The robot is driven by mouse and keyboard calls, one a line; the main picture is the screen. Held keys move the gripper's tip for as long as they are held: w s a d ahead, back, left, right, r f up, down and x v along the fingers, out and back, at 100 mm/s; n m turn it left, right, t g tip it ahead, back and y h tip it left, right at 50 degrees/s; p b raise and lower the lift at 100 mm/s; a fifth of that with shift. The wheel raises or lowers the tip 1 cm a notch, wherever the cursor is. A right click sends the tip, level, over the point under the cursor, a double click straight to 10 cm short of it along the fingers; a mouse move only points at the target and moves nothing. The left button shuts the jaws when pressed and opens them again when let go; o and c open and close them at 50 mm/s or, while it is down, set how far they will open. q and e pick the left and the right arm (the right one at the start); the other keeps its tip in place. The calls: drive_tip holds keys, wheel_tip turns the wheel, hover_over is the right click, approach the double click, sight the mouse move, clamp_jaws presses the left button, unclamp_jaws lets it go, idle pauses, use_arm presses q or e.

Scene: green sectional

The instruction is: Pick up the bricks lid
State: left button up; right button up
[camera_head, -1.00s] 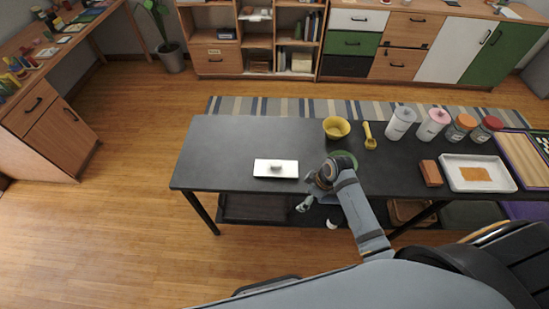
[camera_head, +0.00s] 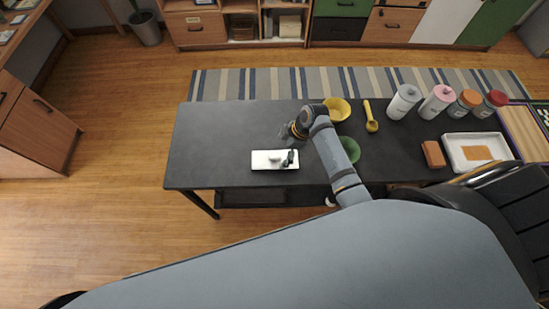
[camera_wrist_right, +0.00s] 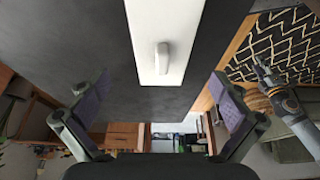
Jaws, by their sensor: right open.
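The white rectangular lid (camera_head: 262,160) with a small raised handle lies flat on the dark table's left part. In the right wrist view the lid (camera_wrist_right: 146,22) is at the top centre, and its handle (camera_wrist_right: 162,58) lies between the finger lines. My right gripper (camera_head: 289,153) is over the lid's right part and hides some of it. Its fingers are spread wide, with nothing between them, in the right wrist view (camera_wrist_right: 160,88). Part of my other arm, ending in what looks like the left gripper (camera_wrist_right: 262,75), shows at the right there; its jaws are unclear.
On the dark table (camera_head: 215,135), a yellow bowl (camera_head: 340,112), a yellow scoop (camera_head: 371,122) and a green bowl (camera_head: 351,150) stand right of the lid. Several jars, a brown brick (camera_head: 433,154) and a white tray (camera_head: 450,152) are farther right. The table's left end is clear.

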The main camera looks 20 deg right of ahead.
sight(275, 157)
drive_tip(key=shift+a+f+p, duration=0.45)
drive_tip(key=shift+a+f, duration=0.25)
drive_tip(key=shift+f, duration=0.1)
drive_tip(key=x, duration=0.3)
drive_tip(key=c, duration=1.1)
use_arm(q)
drive_tip(key=shift+w+r, duration=0.35)
drive_tip(key=shift+r, duration=0.25)
use_arm(e)
drive_tip(key=shift+c, duration=0.2)
drive_tip(key=shift+r, duration=0.1)
